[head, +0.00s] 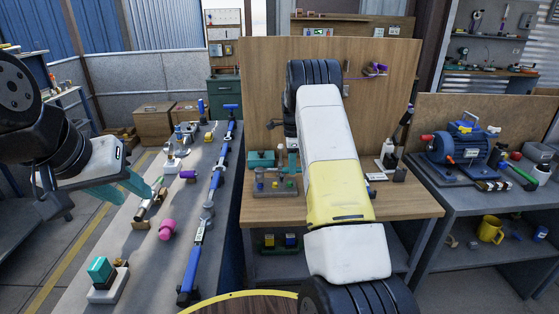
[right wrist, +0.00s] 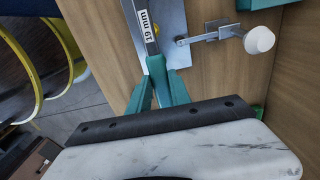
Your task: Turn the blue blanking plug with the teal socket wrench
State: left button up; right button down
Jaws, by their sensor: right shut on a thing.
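The wrench's socket end is out of the right wrist view. In the head view my right arm hides most of this gripper and the wrench. My left gripper (head: 122,188) hangs over the left bench, with its teal fingers apart and nothing seen between them. I cannot make out the blue blanking plug for certain.
A blue pipe run (head: 213,180) lies along the left bench (head: 135,245). A magenta fitting (head: 166,228) and a teal block (head: 100,268) also stand there. A blue motor (head: 468,148) is on the right bench. A white-knobbed metal lever (right wrist: 258,40) is close beside my right gripper.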

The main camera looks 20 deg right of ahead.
jog(key=shift+f, duration=1.1)
jog(key=shift+s+a+m, duration=0.25)
jog(key=shift+s+m, duration=0.35)
jog(key=shift+s, duration=0.05)
jog(key=shift+s+a+m, duration=0.2)
jog(key=shift+s+m, duration=0.4)
jog(key=s+a+m, duration=0.7)
jog(key=a+m, duration=0.2)
jog(key=m, duration=0.2)
jog(key=shift+a+m, duration=0.2)
jog(key=shift+m, duration=0.1)
jog(key=shift+d, duration=0.2)
jog(key=c, duration=1.8)
grip_release()
grip_shut()
